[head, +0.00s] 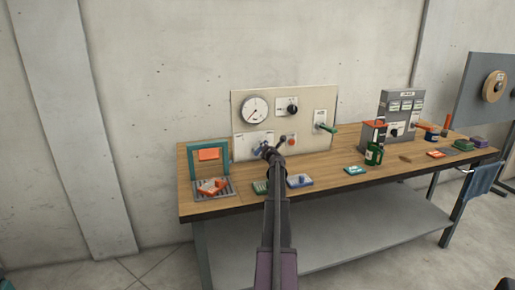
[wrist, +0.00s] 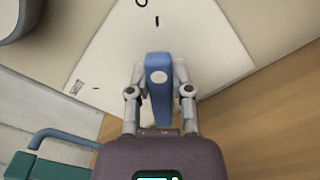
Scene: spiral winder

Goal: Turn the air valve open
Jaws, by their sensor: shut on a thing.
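The air valve's blue handle (wrist: 160,100) has a pale round spot near its far end. It stands in front of a white plate (wrist: 210,50) with dark marks above it and to its left in the wrist view. My gripper (wrist: 160,78) is shut on the handle, one grey finger on each side. In the head view my gripper (head: 268,152) is at the lower left of the upright panel (head: 320,97), in front of the white plate (head: 245,145). There my arm and gripper hide most of the handle, so its angle is hard to tell.
A pressure gauge (head: 256,110) is above the plate. A green frame (head: 222,158) stands at the left of the wooden bench (head: 335,171). Small boxes lie in front.

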